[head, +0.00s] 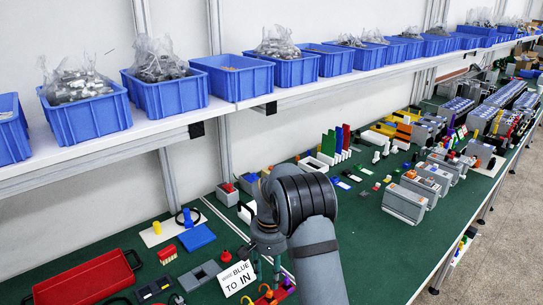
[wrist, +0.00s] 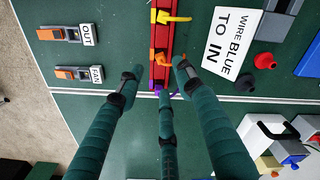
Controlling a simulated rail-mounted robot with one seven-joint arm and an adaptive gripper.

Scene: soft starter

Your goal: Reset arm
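My arm reaches over the green table in the head view, with my gripper (head: 266,262) low over the table, partly hidden by my own wrist. In the wrist view my gripper (wrist: 157,78) has three dark green fingers, spread apart with nothing held between them. Below and beyond the fingertips lies a red rail (wrist: 162,45) with orange, yellow and purple hooks on it. A white card reading "WIRE BLUE TO IN" (wrist: 232,40) lies beside it. Whether the fingertips touch anything is not clear.
Two small switch parts labelled OUT (wrist: 65,34) and FAN (wrist: 78,74) lie on the table. A red tray (head: 88,280) sits at front left. A shelf of blue bins (head: 170,97) runs above the table's back. Grey boxes (head: 403,203) stand to the right.

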